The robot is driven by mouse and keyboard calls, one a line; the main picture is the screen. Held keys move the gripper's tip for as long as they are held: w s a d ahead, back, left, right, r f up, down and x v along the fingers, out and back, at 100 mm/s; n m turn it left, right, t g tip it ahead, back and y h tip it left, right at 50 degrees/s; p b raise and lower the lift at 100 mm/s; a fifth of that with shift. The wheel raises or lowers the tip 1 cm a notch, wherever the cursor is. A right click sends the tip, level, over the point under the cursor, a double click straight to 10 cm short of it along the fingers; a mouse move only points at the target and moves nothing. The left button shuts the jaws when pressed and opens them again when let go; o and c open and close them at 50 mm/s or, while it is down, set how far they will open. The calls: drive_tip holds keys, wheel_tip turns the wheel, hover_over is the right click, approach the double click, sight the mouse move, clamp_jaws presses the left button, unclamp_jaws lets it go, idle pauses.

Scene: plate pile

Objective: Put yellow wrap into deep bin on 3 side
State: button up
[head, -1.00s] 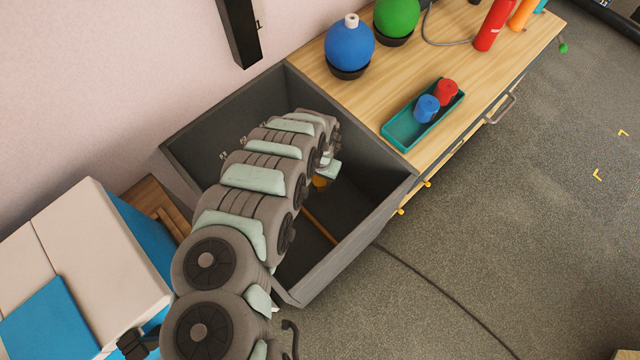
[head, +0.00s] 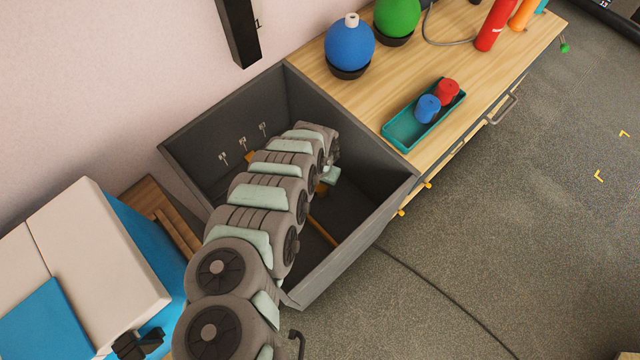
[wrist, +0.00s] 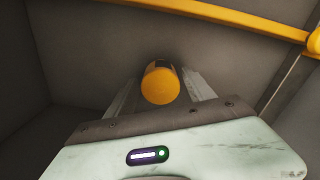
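The yellow wrap (wrist: 161,84) is a small yellow-orange roll with its round end facing the wrist camera. It sits between the two fingers of my gripper (wrist: 160,80), which looks shut on it. In the head view the wrap (head: 321,188) shows as a small orange spot beside my gripper (head: 330,176), inside the deep grey bin (head: 355,205). My arm hides much of the bin's inside. Small light marks (head: 242,143) show on the bin's wall-side inner face.
A yellow bar (wrist: 220,16) crosses above the wrap in the wrist view. The wooden cabinet (head: 480,60) adjoins the bin and carries a teal tray (head: 404,134), a blue ball (head: 349,46) and a green ball (head: 397,15). White-and-blue boxes (head: 90,250) stand at left.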

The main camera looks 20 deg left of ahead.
sight(320, 185)
drive_tip(key=shift+o, duration=0.6)
drive_tip(key=shift+r, duration=0.1)
drive_tip(key=shift+r, duration=0.2)
wheel_tip(320, 185, up, 12)
drive_tip(key=p, duration=0.3)
drive_tip(key=shift+f, duration=0.15)
